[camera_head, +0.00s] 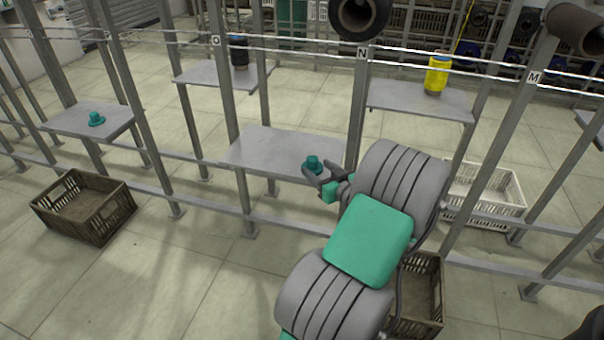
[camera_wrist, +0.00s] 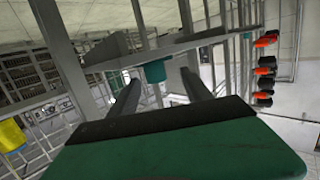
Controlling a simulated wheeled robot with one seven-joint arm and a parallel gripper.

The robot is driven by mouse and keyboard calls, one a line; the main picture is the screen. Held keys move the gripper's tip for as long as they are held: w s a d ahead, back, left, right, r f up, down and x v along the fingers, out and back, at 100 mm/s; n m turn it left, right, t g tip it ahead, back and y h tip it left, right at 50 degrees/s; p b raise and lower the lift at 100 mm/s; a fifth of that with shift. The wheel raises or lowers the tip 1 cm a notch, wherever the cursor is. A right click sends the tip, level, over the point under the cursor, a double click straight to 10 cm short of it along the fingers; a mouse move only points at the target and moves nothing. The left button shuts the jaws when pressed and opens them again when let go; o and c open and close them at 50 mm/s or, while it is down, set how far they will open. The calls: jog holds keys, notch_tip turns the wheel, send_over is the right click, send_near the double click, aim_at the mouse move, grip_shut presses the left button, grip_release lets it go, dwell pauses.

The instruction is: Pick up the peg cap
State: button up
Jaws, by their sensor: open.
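A teal peg cap (camera_head: 313,163) stands on the grey lower shelf (camera_head: 265,150) near its right front corner. My gripper (camera_head: 319,174) is open beside it, at the shelf's front edge. In the wrist view the cap (camera_wrist: 154,73) appears between the two spread fingers of my gripper (camera_wrist: 160,83). I cannot tell whether either finger touches it. Part of the cap is hidden by the shelf and fingers in these views. A second teal peg cap (camera_head: 97,119) sits on the left shelf (camera_head: 115,123).
Upright posts (camera_head: 240,170) and rails frame the shelves. A yellow bobbin (camera_head: 437,75) and a dark bobbin (camera_head: 238,53) stand on upper shelves. A brown crate (camera_head: 84,208) is on the floor at left, a white crate (camera_head: 490,188) at right. Open floor lies in front.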

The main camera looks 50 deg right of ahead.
aim_at(308, 157)
jog(key=b+x, duration=0.1)
jog(key=x, duration=0.2)
jog(key=d+b+x, duration=0.1)
jog(key=x, duration=0.3)
jog(key=shift+w+d+r, duration=0.15)
jog(key=shift+w+d, duration=0.1)
jog(key=shift+w, duration=0.15)
jog(key=shift+c, duration=0.5)
grip_shut()
